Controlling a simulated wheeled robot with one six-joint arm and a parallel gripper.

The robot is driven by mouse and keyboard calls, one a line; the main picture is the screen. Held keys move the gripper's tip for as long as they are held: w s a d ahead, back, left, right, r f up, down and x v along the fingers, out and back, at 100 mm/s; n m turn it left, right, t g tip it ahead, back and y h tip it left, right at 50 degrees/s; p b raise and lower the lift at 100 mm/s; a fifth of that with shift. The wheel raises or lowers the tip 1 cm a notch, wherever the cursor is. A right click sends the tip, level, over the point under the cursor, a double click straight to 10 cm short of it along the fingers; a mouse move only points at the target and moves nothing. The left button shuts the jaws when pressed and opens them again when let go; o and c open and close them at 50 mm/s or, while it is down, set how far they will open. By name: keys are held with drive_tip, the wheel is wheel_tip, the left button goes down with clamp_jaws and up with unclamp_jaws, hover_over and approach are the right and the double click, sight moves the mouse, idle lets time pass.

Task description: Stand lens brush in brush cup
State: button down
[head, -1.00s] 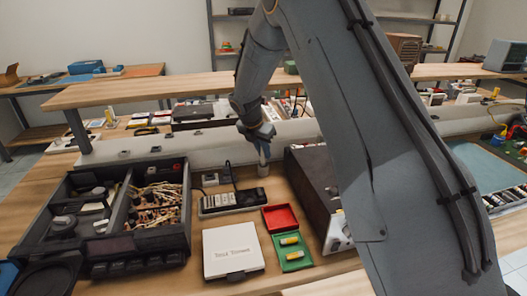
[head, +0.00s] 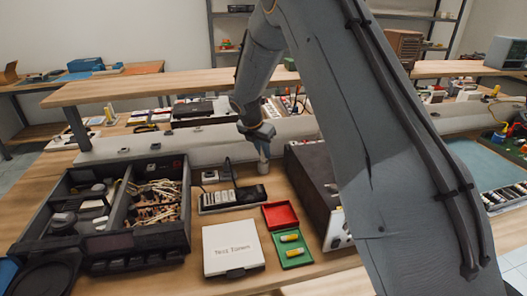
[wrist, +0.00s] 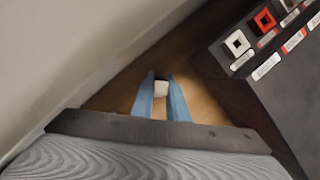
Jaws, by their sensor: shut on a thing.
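My gripper (head: 263,146) points down near the back of the bench, just left of the dark instrument box. Its two blue fingers (wrist: 161,92) are shut on a small pale thing (wrist: 161,89), seen end-on in the wrist view. I take this to be the lens brush, though its bristles and length are hidden. In the head view a small pale grey cylinder (head: 263,168), likely the brush cup, stands directly below the fingertips. I cannot tell whether the brush is inside the cup or above it.
The dark instrument box (head: 312,185) stands close on the right. A black power strip (head: 232,198) lies to the left. A white case (head: 232,248), a red-and-green tray (head: 281,216) and a black parts organiser (head: 110,215) are nearer. A pale rail (head: 190,140) runs behind.

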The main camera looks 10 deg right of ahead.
drive_tip(key=c, duration=1.7)
unclamp_jaws()
drive_tip(key=shift+o, duration=0.2)
drive_tip(key=shift+r, duration=0.1)
drive_tip(key=b+v, duration=0.1)
drive_tip(key=v, duration=0.6)
drive_tip(key=shift+r+b, duration=0.3)
drive_tip(key=shift+b, duration=0.05)
drive_tip(key=shift+s+a, duration=0.1)
drive_tip(key=shift+a, duration=0.05)
wheel_tip(320, 180, up, 7)
drive_tip(key=p, duration=0.6)
